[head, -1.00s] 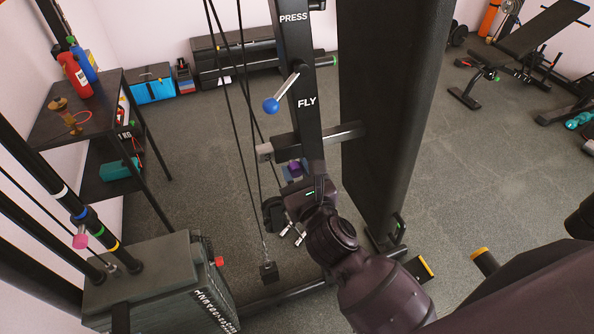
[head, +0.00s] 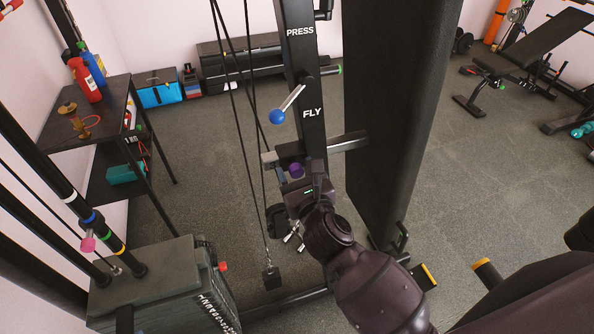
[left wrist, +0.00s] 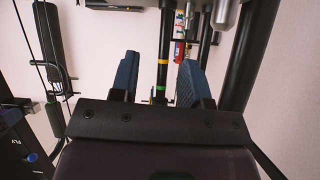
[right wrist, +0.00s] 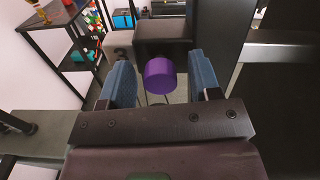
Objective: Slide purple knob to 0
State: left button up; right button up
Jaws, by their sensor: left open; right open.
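The purple knob (head: 297,170) is on the dark upright post (head: 312,140) of the gym machine, just below the crossbar under the word FLY. My right gripper (head: 294,181) is right at the knob. In the right wrist view the knob (right wrist: 159,75) shows between the two blue fingers of the open right gripper (right wrist: 159,66), with gaps on both sides. No 0 mark is legible. My left gripper (left wrist: 159,68) is open and empty in the left wrist view, in front of a post with coloured bands (left wrist: 162,65). It does not show in the head view.
A lever with a blue ball (head: 277,116) sticks out by FLY. Cables (head: 240,120) hang left of the post, and a tall black pad (head: 395,110) stands right of it. A weight stack (head: 150,285) is at lower left. A black shelf (head: 85,115) stands at the far left.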

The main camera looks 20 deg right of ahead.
jog(key=shift+s, duration=0.1)
jog(key=s+b, duration=0.1)
jog(key=s, duration=0.9)
jog(key=shift+s+d, duration=0.15)
jog(key=shift+s, duration=0.15)
